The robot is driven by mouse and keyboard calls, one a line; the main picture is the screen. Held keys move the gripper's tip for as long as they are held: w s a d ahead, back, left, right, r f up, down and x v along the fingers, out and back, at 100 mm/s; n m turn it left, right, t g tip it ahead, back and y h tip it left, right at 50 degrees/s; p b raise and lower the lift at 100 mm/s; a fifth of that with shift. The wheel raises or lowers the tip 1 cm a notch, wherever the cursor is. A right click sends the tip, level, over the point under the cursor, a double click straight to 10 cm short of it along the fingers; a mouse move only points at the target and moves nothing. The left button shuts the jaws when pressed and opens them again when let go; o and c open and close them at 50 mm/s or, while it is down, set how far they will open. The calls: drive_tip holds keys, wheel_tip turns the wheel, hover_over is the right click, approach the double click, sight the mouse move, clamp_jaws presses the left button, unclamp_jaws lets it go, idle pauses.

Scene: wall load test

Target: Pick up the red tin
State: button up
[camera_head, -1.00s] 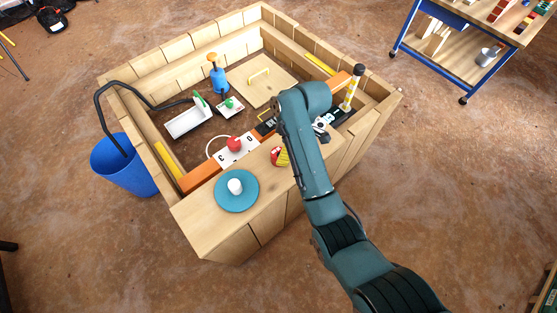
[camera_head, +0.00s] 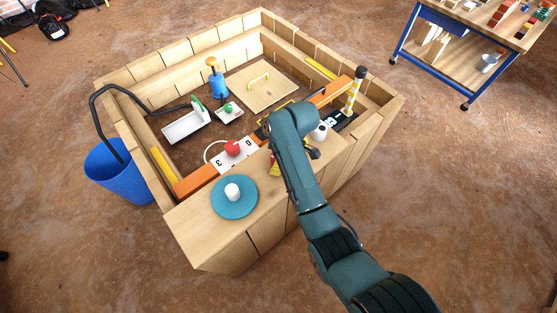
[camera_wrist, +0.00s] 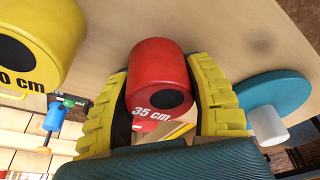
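The red tin (camera_wrist: 160,75) is a short red cylinder marked "35 cm", with a dark round spot on its end. In the wrist view it lies between the two yellow ribbed fingers of my gripper (camera_wrist: 160,72), one on each side of it. The fingers are very close to its sides; whether they press on it is not clear. The tin appears to be still at the counter. In the head view my arm hides most of the gripper and the tin, leaving only a bit of yellow and red beside the arm.
A larger yellow cylinder (camera_wrist: 55,25) is close by in the wrist view. A blue-green disc (camera_head: 220,207) with a white cylinder (camera_head: 232,190) lies on the wooden counter (camera_head: 200,230). A red dome (camera_head: 233,147) and a striped post (camera_head: 354,92) stand nearby.

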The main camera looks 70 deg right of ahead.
drive_tip(key=c, duration=0.5)
wheel_tip(320, 180, up, 10)
drive_tip(key=p, duration=0.4)
